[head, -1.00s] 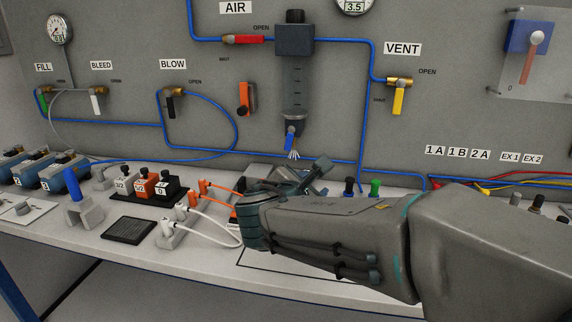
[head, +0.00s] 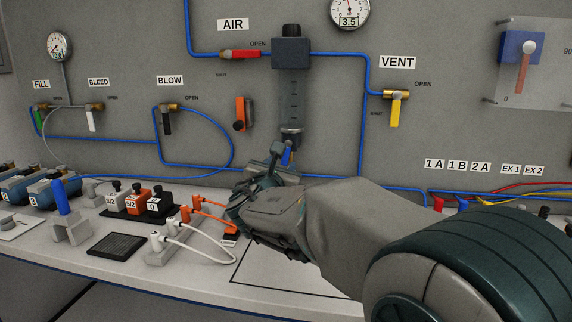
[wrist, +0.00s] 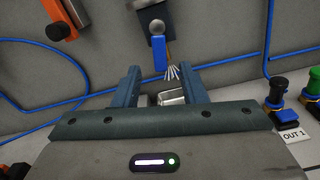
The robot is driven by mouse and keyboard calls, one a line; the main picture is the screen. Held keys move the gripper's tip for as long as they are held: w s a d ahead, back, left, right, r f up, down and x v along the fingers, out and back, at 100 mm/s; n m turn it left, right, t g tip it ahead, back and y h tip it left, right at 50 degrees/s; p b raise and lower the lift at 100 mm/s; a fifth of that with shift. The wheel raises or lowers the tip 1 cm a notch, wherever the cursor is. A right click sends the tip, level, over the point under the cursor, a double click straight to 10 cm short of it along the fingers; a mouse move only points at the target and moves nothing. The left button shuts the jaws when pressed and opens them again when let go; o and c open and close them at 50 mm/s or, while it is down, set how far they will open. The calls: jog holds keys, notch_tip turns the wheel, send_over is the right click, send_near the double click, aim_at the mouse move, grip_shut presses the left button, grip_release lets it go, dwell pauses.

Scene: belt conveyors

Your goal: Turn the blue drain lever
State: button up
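The blue drain lever (wrist: 160,57) hangs under the dark filter unit (head: 291,85) on the grey wall panel. In the wrist view it points down, just beyond and between the tips of my gripper (wrist: 155,75). The two fingers are apart with nothing held between them. White spray-like lines show at the lever's lower right. In the head view my gripper (head: 282,152) is right below the filter unit, and the lever (head: 287,157) is partly hidden by the fingers. I cannot tell whether a finger touches it.
Blue tubing (head: 362,120) runs beside the filter unit. An orange lever (head: 241,112) is on the panel to the left. A small metal tray (wrist: 170,97) shows between the fingers below the lever. Plugs and cables (head: 185,225) crowd the bench on the left.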

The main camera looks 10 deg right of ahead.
aim_at(285, 158)
jog(key=shift+x, duration=2)
